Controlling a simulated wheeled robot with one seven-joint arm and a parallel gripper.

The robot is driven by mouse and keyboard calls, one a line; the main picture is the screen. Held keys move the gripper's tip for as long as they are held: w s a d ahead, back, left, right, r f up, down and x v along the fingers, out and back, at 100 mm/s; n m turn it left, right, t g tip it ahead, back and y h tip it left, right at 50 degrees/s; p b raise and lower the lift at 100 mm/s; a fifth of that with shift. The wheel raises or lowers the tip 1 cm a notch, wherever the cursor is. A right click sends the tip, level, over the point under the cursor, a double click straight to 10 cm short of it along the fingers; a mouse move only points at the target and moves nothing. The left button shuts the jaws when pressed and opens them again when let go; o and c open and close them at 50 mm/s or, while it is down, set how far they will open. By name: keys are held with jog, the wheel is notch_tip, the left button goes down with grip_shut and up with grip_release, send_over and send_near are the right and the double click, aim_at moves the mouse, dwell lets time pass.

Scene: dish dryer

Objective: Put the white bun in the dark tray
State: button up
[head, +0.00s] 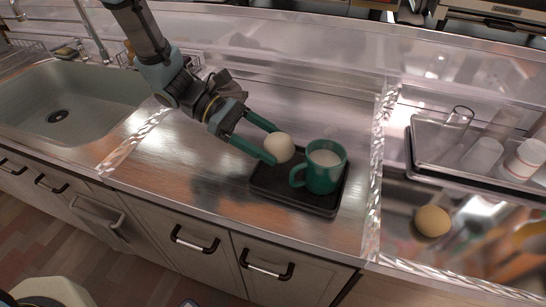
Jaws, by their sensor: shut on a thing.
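The white bun (279,149) is held between the green fingers of my gripper (272,146). My gripper is shut on it, and the bun appears over the left back part of the dark tray (270,193). I cannot tell for sure whether the bun touches the tray. The tray lies on the metal counter. A green mug (323,172) with white contents stands upright in the tray, just right of the bun, its handle toward the left.
A sink (70,105) is at the left. At the right, a rack tray (432,168) holds several glasses and cups (483,157). A yellowish round bun (432,221) sits below it. The counter (165,160) left of the dark tray is clear.

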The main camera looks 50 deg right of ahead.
aim_at(269, 166)
jog(key=shift+f+p, duration=0.35)
jog(key=shift+f, duration=1.9)
jog(key=shift+f, duration=0.2)
jog(key=o, duration=1.3)
jog(key=shift+r, duration=0.15)
jog(key=shift+w+r, duration=0.1)
jog(key=shift+w, duration=0.05)
jog(key=b+v, duration=0.2)
jog(key=v, duration=0.9)
jog(key=shift+w+a+b, duration=0.15)
jog(key=shift+w+b, duration=0.2)
jog(key=shift+b, duration=0.05)
